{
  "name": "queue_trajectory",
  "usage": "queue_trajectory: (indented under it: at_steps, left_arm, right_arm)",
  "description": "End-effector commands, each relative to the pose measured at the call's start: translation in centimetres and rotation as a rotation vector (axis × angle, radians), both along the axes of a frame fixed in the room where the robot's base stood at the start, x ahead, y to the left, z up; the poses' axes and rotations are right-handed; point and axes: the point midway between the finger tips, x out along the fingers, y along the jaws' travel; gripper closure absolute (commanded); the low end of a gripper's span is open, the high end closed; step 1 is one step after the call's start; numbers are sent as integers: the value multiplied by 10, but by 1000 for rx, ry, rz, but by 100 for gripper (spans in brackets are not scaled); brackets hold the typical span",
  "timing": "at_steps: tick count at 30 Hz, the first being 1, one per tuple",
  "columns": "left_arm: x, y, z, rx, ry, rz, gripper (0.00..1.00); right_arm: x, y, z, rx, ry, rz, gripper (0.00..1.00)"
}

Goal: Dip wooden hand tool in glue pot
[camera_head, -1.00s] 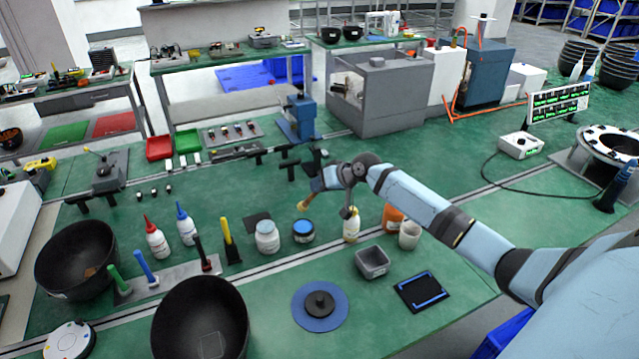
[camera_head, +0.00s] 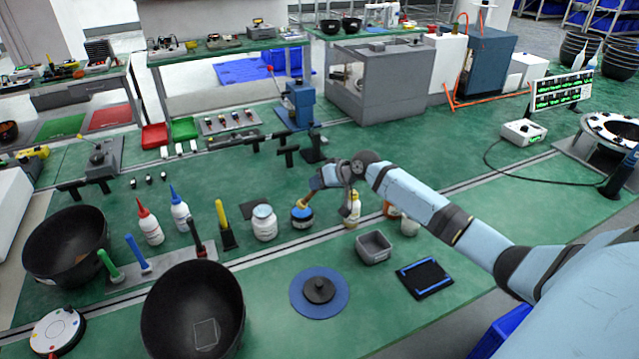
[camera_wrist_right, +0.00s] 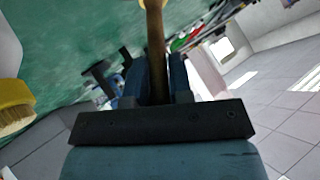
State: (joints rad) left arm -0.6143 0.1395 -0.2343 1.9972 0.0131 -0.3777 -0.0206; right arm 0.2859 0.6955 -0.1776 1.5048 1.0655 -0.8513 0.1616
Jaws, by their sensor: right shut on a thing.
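My right gripper (camera_head: 320,180) is shut on a wooden hand tool (camera_head: 308,199). The tool slants down and left from the fingers. Its lower end overlaps the open top of the dark blue glue pot (camera_head: 302,220); how deep it sits in the pot is hard to tell. In the right wrist view the brown wooden handle (camera_wrist_right: 155,48) runs between the two fingers (camera_wrist_right: 160,82), and the pot cannot be made out. My left gripper is not in view.
A white jar (camera_head: 264,226) stands just left of the pot. A bottle (camera_head: 352,209) stands to its right, near the wrist. A grey bin (camera_head: 374,247) and a blue disc (camera_head: 333,299) lie nearer. Black bowls (camera_head: 193,315) stand at front left.

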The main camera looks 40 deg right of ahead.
Motion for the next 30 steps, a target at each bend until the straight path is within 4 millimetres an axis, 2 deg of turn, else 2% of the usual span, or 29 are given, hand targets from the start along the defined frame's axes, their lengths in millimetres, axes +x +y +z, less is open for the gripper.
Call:
queue_trajectory:
  at_steps: [30]
  left_arm:
    - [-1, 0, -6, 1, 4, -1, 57]
  right_arm:
    - [0, 0, -8, 0, 0, 0, 100]
